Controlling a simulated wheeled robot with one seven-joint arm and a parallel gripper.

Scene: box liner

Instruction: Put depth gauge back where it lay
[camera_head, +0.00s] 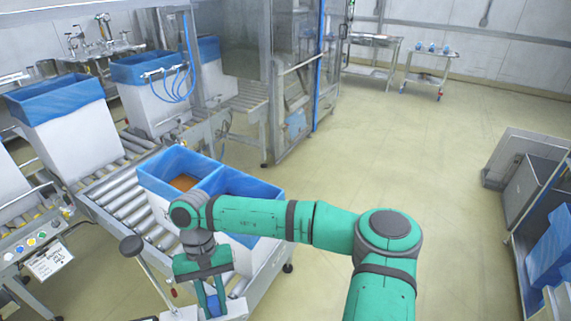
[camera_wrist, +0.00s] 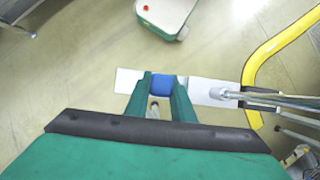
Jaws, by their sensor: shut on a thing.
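My gripper (camera_head: 211,296) points down at the bottom of the head view, in front of the roller conveyor. In the wrist view my gripper (camera_wrist: 161,88) has its two green fingers closed on the sides of a blue block. I take this block to be the grip of the depth gauge (camera_wrist: 161,82); its blue also shows in the head view (camera_head: 213,306). A short grey part shows between the fingers. A white flat plate (camera_wrist: 213,92) lies behind or under the block, reaching out on both sides. I cannot tell whether the gauge touches it.
Boxes with blue liners stand on the roller conveyor (camera_head: 128,204); the nearest lined box (camera_head: 262,232), partly behind my arm, has brown contents in one part. In the wrist view a yellow rail (camera_wrist: 251,75) and grey rods (camera_wrist: 275,100) are close at right. Open floor (camera_head: 400,130) lies beyond.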

